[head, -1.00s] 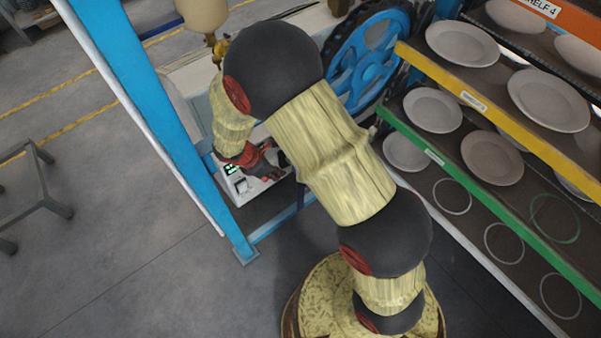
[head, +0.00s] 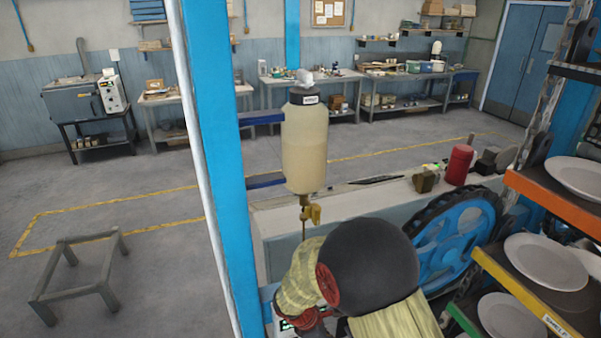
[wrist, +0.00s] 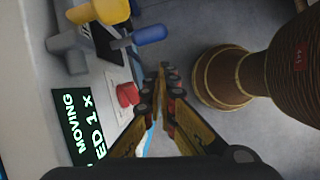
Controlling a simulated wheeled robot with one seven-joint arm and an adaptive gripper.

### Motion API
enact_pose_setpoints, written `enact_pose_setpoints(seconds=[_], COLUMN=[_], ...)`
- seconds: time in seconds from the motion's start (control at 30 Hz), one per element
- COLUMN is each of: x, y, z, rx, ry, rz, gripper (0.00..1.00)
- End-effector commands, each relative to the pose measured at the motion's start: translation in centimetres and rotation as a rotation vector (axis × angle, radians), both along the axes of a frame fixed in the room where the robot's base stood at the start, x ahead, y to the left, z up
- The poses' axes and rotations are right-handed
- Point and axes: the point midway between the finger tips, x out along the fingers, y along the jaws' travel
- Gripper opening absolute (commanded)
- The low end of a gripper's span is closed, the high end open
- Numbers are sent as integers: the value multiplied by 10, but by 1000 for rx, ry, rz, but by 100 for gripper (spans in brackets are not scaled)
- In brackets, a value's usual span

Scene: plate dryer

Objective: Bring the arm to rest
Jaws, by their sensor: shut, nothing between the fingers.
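My arm shows at the bottom of the head view, bent over at a large dark joint. My gripper (wrist: 165,72) is in the wrist view with its fingers together and nothing between them. It is beside a pale control box (wrist: 35,60) with a lit green-on-black display (wrist: 78,125), on which "MOVING" can be read. A red button (wrist: 128,93), a yellow knob (wrist: 111,11) and a blue-ended lever (wrist: 148,35) are on this box. I cannot tell whether the fingertips touch anything. In the head view the arm and the lower picture edge hide most of the gripper and box.
A blue post (head: 212,150) stands left of my arm. A blue wheel (head: 458,240) and shelves of plates (head: 548,262) are close on the right. A hanging tank (head: 305,150) is behind the arm. A low metal frame (head: 80,262) stands on open floor at left.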

Motion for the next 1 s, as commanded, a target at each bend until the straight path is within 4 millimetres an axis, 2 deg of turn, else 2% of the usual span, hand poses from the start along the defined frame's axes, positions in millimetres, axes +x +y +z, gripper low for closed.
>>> enact_pose_setpoints(seconds=[0.1,0.2,0.47,0.7,1.0], x=[-35,-60,-92,-126,-167], y=[-7,-8,-16,-28,-43], z=[-4,16,60,103,139], rx=[-3,23,116,270,514], ry=[3,-39,-145,-264,-406], rz=[-191,-387,-747,-1096,-1402], gripper=[0,0,0,0,0])
